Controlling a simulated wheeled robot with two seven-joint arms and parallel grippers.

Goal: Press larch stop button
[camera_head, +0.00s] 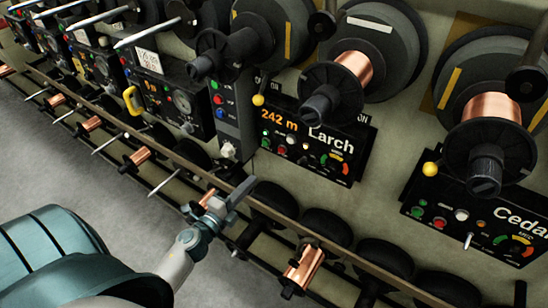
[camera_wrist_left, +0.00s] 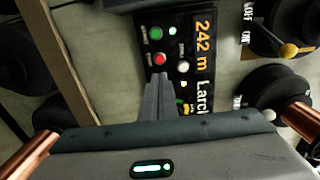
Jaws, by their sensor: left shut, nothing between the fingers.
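The Larch panel (camera_head: 318,138) is a black box with an orange "242 m" readout and a white "Larch" label. It shows rotated in the left wrist view (camera_wrist_left: 192,85). Its red button (camera_wrist_left: 154,60) sits beside a green button (camera_wrist_left: 155,33); the red one is small in the head view (camera_head: 281,149). My left gripper (camera_head: 241,188) is shut and empty, below and left of the panel in the head view. In the left wrist view its closed fingertips (camera_wrist_left: 161,78) appear just below the red button; contact cannot be told. My right gripper is not in view.
A long rail (camera_head: 172,151) with copper spools (camera_head: 304,266) runs below the panels. The Cedar panel (camera_head: 480,222) is at the right. A yellow-knobbed lever (camera_head: 258,100) sticks out at the Larch panel's upper left. Large dark reels project above. Grey floor is free at left.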

